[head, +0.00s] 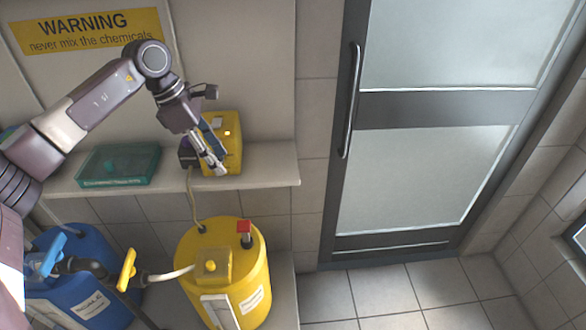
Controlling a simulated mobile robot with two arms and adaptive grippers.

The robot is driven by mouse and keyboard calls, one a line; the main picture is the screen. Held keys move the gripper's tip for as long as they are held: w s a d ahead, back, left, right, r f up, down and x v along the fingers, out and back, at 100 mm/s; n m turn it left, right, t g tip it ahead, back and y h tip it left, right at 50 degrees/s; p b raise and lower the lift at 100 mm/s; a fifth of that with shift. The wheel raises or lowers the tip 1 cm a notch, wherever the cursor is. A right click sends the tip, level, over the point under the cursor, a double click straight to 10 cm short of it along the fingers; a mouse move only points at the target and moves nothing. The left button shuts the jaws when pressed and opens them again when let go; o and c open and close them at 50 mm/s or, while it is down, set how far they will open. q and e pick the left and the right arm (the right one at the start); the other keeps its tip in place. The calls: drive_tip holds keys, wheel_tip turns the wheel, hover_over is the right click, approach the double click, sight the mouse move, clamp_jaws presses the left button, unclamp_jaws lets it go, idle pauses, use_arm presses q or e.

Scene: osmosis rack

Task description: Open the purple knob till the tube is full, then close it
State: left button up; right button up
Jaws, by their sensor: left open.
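My left gripper (218,158) is open, with its fingers pointing down in front of a yellow box (233,133) on the shelf. A small dark purple part (187,153) sits at the left side of that box, just left of the gripper; the gripper and its wrist hide some of the box. I cannot tell whether the fingers touch either one. A thin beige hose (192,200) runs from near the purple part down to a yellow drum (262,275). No fill level can be made out. My right gripper is not in view.
A green transparent tray (117,165) lies on the shelf (270,165) to the left. Below are blue drums (85,295), a blue valve handle (52,255) and a yellow valve handle (127,270). A red cap (244,227) tops the yellow drum. A glazed door (430,120) stands at right, with clear floor.

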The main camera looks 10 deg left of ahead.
use_arm(q)
drive_tip(key=d+t+h, duration=0.1)
drive_tip(key=d+h, duration=0.5)
drive_tip(key=d, duration=1.2)
drive_tip(key=shift+d+f, duration=0.15)
drive_tip(key=shift+d, duration=0.15)
drive_tip(key=shift+w, duration=0.1)
